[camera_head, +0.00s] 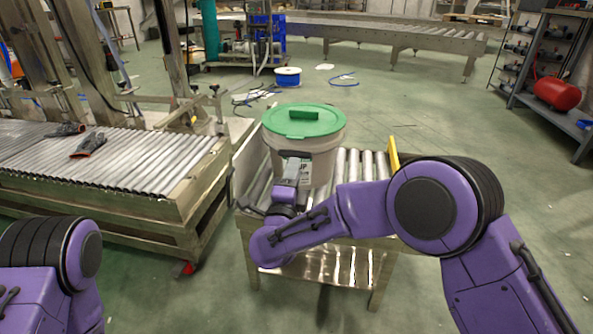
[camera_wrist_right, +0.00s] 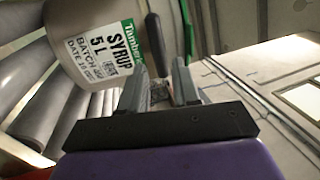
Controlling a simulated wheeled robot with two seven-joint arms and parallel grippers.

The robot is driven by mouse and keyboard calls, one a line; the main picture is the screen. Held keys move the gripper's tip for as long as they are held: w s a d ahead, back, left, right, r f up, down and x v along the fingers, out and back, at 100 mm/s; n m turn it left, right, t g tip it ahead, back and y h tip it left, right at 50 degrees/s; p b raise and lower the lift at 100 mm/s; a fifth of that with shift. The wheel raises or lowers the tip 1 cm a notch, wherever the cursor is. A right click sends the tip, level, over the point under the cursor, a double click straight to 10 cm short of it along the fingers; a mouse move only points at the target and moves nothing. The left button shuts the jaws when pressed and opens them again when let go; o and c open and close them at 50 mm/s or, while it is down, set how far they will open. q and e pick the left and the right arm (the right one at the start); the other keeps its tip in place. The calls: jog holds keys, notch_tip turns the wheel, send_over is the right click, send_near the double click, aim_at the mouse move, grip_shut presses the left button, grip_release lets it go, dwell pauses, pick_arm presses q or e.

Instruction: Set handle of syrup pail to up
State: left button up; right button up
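The syrup pail (camera_head: 318,155) is whitish with a green lid (camera_head: 282,123) and stands upright on the small roller table. In the right wrist view its label (camera_wrist_right: 108,42) reads SYRUP 5 L. A dark bar that looks like the pail's handle grip (camera_wrist_right: 153,38) lies along its side near the label, just beyond my right fingertips. My right gripper (camera_wrist_right: 160,70) is open, with a gap between its fingers. It also shows at the near side of the pail in the head view (camera_head: 294,158), hiding part of the side there. My left gripper is out of view.
A larger roller conveyor (camera_head: 130,155) with dark gloves (camera_head: 88,145) stands to the left. A yellow plate (camera_head: 393,153) rises at the small table's right side. Green floor is clear at right.

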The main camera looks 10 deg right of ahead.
aim_at(299, 146)
jog(key=b+x, duration=0.1)
jog(key=x, duration=0.3)
grip_shut()
notch_tip(299, 146, up, 2)
jog(key=g+p, duration=0.1)
jog(key=p, duration=0.4)
jog(key=shift+a, duration=0.1)
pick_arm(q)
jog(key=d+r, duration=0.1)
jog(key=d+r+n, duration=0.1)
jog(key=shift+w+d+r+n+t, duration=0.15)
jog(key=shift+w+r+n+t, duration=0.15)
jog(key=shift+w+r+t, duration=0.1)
pick_arm(e)
jog(key=shift+f, duration=0.1)
